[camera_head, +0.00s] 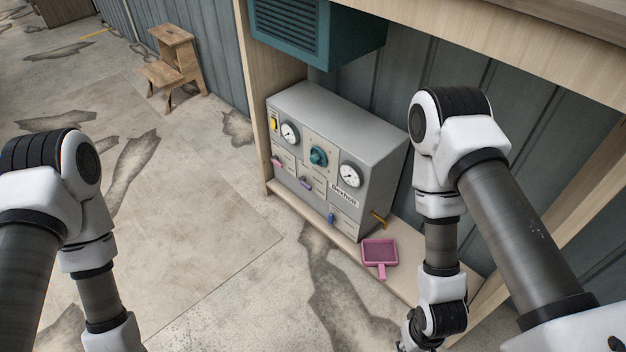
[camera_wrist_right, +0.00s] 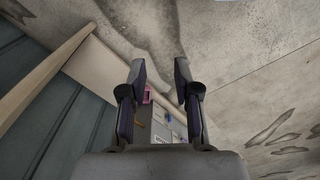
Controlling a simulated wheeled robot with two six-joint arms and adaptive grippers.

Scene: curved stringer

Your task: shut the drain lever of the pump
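The pump is a grey box (camera_head: 325,205) with two dials, a teal knob (camera_head: 318,156) and small labels, standing on a low wooden shelf. Its front carries a pink lever (camera_head: 277,162), a purple lever (camera_head: 306,183) and a blue lever (camera_head: 331,218). A yellow-orange lever (camera_head: 378,219) sticks out at its right side. I cannot read which is the drain lever. My right gripper (camera_wrist_right: 160,80) is open and empty; part of the pump (camera_wrist_right: 160,128) shows beyond its fingers, apart from them. My left gripper is below the head view's edge.
A pink dustpan-like tray (camera_head: 380,254) lies on the shelf (camera_head: 412,286) right of the pump. A teal vented box (camera_head: 300,30) hangs above. A wooden post (camera_head: 258,100) stands left of the pump. A wooden step stool (camera_head: 172,62) stands at the back left. The floor in front is clear.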

